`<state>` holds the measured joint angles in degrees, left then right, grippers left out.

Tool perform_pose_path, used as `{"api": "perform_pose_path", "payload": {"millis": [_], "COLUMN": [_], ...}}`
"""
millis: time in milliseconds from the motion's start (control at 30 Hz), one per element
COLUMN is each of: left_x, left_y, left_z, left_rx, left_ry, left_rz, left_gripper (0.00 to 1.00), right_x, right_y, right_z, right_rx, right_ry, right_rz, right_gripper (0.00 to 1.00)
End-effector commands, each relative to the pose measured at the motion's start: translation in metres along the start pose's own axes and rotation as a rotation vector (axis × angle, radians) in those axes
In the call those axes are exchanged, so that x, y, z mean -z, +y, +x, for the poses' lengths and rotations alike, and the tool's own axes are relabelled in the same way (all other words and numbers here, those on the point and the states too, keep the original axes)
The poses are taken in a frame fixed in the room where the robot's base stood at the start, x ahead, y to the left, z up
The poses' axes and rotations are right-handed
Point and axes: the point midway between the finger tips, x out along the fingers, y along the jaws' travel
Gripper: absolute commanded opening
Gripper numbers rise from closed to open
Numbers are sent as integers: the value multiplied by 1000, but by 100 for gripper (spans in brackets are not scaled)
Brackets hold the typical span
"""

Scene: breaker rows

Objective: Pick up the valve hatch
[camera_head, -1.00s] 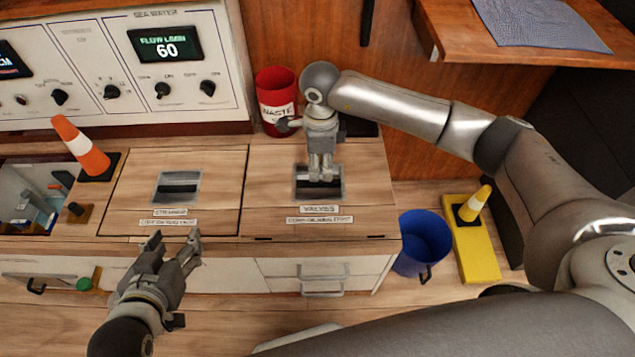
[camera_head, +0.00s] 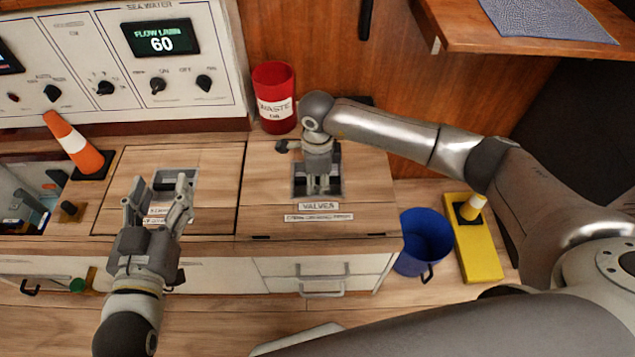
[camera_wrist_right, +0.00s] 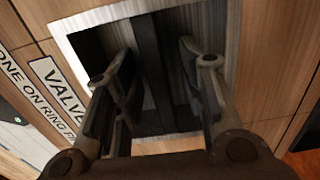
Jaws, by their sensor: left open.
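The valve hatch (camera_head: 365,195) is a wooden panel in the counter, labelled VALVES (camera_head: 318,206), with a recessed metal-framed handle well; it lies flat in the counter. My right gripper (camera_head: 319,186) points down into that well. In the right wrist view, the fingers of the right gripper (camera_wrist_right: 155,85) are apart, one on each side of a dark bar (camera_wrist_right: 148,60) in the well; I see gaps between fingers and bar. My left gripper (camera_head: 160,190) is open and empty, in front of the neighbouring strainer hatch (camera_head: 120,195).
A red waste bin (camera_head: 273,85) stands behind the valve hatch. An orange cone (camera_head: 75,145) stands at the left beside an open compartment (camera_head: 20,200). A blue bucket (camera_head: 425,240) and a yellow stand (camera_head: 478,250) are on the floor at right. A wooden shelf (camera_head: 460,20) overhangs at upper right.

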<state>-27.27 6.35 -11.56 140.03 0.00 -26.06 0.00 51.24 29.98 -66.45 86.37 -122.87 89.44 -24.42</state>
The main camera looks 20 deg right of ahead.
Motion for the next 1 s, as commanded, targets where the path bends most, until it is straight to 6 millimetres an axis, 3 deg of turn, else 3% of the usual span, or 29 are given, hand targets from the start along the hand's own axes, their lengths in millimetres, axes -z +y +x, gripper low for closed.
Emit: {"api": "perform_pose_path", "payload": {"millis": [200,500,1000], "left_x": [1,1,1], "left_y": [0,0,0], "left_z": [0,0,0], "left_rx": [0,0,0], "left_ry": [3,2,1], "left_rz": [0,0,-1], "left_gripper": [54,54,54], "right_x": [0,0,-1], "right_y": [0,0,-2], "right_z": [0,0,-3], "right_rx": [0,0,5], "right_ry": [0,0,-4], "right_rz": [0,0,0], "right_gripper": [38,0,0]}}
